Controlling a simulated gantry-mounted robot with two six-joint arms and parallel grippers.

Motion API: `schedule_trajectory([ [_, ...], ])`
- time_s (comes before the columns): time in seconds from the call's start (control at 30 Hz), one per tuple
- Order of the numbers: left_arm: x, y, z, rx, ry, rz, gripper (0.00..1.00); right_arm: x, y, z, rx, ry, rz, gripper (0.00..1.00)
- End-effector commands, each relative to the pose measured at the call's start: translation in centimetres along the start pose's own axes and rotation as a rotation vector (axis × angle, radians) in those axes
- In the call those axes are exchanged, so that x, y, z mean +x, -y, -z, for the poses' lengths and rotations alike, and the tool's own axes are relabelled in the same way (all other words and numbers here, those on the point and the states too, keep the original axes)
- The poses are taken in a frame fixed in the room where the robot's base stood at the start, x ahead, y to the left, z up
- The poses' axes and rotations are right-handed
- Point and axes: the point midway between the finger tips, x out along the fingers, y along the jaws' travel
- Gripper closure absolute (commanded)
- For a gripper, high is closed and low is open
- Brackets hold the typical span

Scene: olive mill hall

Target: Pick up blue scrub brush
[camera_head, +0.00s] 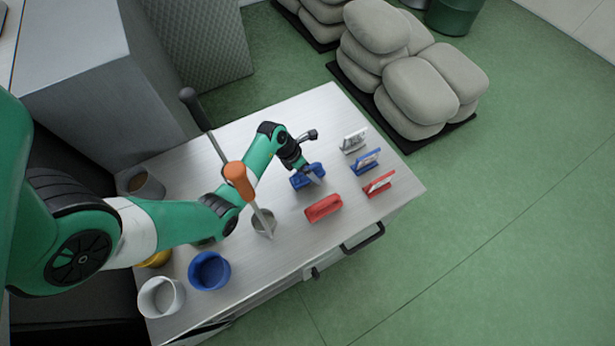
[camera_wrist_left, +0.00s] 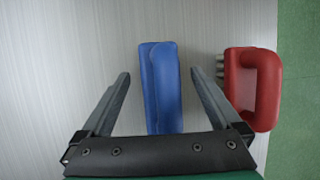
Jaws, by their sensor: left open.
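The blue scrub brush (camera_head: 301,182) lies on the metal table, partly hidden by my left gripper in the head view. My left gripper (camera_head: 308,172) is open above it. In the left wrist view, the blue scrub brush (camera_wrist_left: 163,100) lies between the two fingers of my left gripper (camera_wrist_left: 159,72), with a gap on each side. My right gripper is not in view.
A red brush (camera_head: 323,208) lies close by; in the left wrist view it is just right of the right finger. White, blue and red small stands (camera_head: 365,161) line the table's right side. A blue bowl (camera_head: 209,271) and a white bowl (camera_head: 161,298) stand at front left.

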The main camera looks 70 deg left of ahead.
Motion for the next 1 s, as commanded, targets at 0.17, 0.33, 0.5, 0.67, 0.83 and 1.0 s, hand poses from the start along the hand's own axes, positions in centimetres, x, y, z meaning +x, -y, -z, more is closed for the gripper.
schedule_trajectory([
  [0.17,0.60,0.01,-0.03,0.001,0.001,-0.001,0.02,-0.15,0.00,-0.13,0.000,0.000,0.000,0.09],
  [0.33,0.57,0.00,-0.03,0.000,0.001,-0.001,0.15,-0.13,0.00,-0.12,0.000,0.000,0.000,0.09],
  [0.5,0.56,0.00,-0.02,0.000,0.001,-0.001,0.45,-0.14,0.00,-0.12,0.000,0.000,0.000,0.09],
  [0.67,0.55,0.00,-0.02,0.000,0.001,-0.001,0.74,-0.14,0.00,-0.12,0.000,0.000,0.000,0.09],
  [0.83,0.53,-0.01,-0.05,0.000,0.001,-0.001,1.00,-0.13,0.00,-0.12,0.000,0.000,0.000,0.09],
  [1.0,0.50,0.00,-0.07,0.000,0.001,-0.001,1.00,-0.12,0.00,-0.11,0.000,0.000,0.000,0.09],
])
